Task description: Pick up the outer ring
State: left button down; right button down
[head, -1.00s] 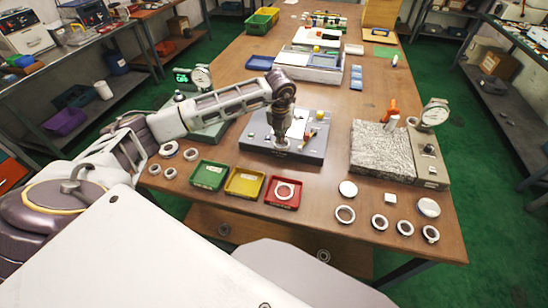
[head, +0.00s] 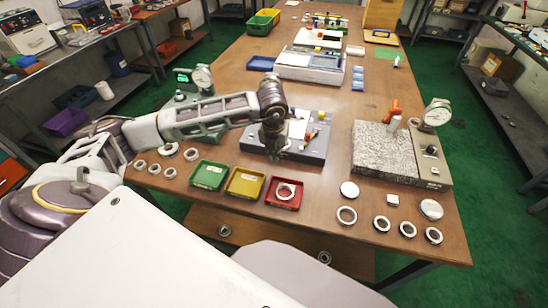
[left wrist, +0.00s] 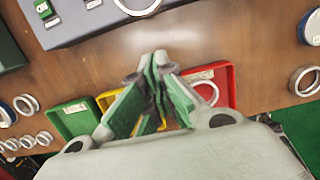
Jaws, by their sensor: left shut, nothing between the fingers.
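My left gripper (head: 273,155) hangs over the front of the grey fixture plate (head: 310,150), its fingers together and empty. In the left wrist view its green-padded fingers (left wrist: 157,65) meet at the tips. A pale ring (left wrist: 138,6) shows at the plate's near edge there, beyond the fingertips and cut by the frame. A ring (head: 286,191) lies in the red tray (head: 272,200). Several more lie at the left, such as one ring (head: 169,150). I cannot tell which is the outer ring. My right gripper is not in view.
A green tray (head: 197,185) and a yellow tray (head: 233,192) stand left of the red one. A granite block (head: 378,155) with a dial gauge (head: 437,113) stands at the right. Bare wood (head: 325,190) lies between the red tray and the right-hand rings.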

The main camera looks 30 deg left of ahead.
pick_arm(q)
jog(key=shift+s+d, duration=0.25)
jog(key=shift+s, duration=0.75)
jog(key=c, duration=2.2)
grip_release()
